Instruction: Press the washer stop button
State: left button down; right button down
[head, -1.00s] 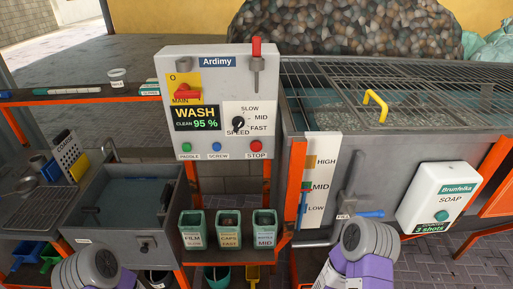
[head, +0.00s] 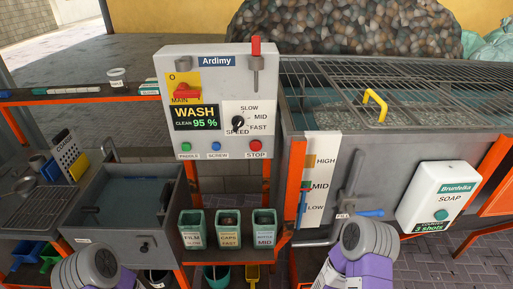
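The washer control panel (head: 210,125) is a grey box labelled Ardimy, upright in the middle of the head view. Its red STOP button (head: 256,146) is at the lower right of the panel, with a blue button (head: 216,146) and a green button (head: 186,147) to its left. The display (head: 196,118) reads WASH, CLEAN 95 %. The speed knob (head: 238,123) is black, and the red main switch (head: 187,93) is at the upper left. My two arms show at the bottom left and bottom right, below the panel and apart from it. Neither gripper's fingers are visible.
Three green bins (head: 228,228) sit below the panel. A grey sink basin (head: 125,195) is at left. Open space lies in front of the panel.

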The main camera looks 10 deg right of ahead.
aim_at(255, 145)
jog(key=u, duration=0.45)
jog(key=k, duration=0.55)
jog(key=u, duration=0.9)
jog(key=i, duration=0.8)
jog(key=z, duration=0.8)
jog(key=i, duration=0.3)
jog(key=z, duration=0.3)
